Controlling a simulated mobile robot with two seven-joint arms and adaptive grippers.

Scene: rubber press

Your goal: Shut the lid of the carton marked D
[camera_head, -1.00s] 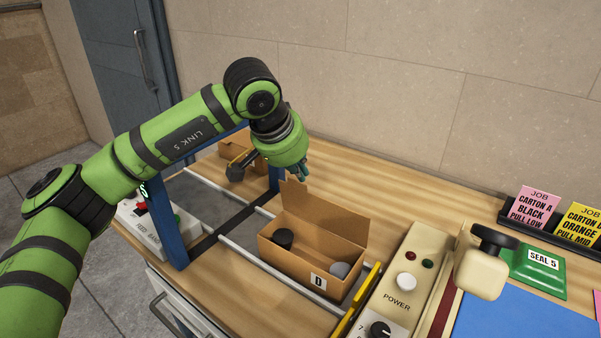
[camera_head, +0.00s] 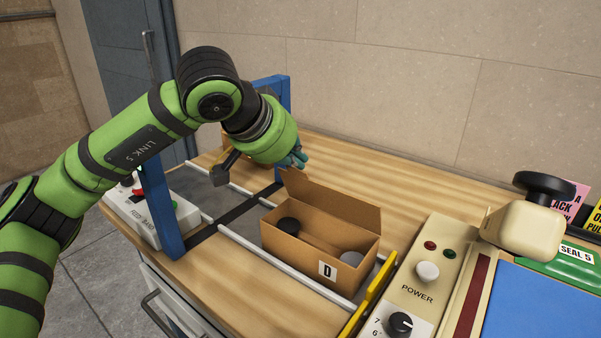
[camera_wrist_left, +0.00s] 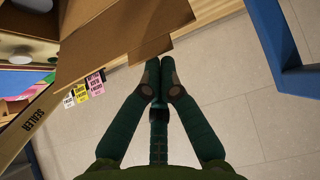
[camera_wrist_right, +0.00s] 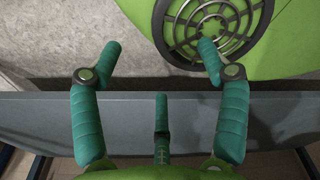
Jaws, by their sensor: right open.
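The carton marked D (camera_head: 290,248) stands upright near the middle of the head view with its top open. Its lid (camera_head: 340,208) stands up along the back edge, and a small flap shows at its left end. Inside lie a black round piece (camera_head: 288,226) and a grey round piece (camera_head: 351,258). My left gripper (camera_head: 299,158) is just behind the lid's left end, empty. In the left wrist view its fingers (camera_wrist_left: 160,68) are together, close to the cardboard; I cannot tell whether they touch. My right gripper (camera_wrist_right: 160,52) is open and empty in its wrist view.
A blue frame (camera_head: 160,205) stands left of the carton over the rails. A control box with a POWER knob (camera_head: 427,272) and a yellow bar (camera_head: 370,295) are close on the right. The wooden top behind is clear.

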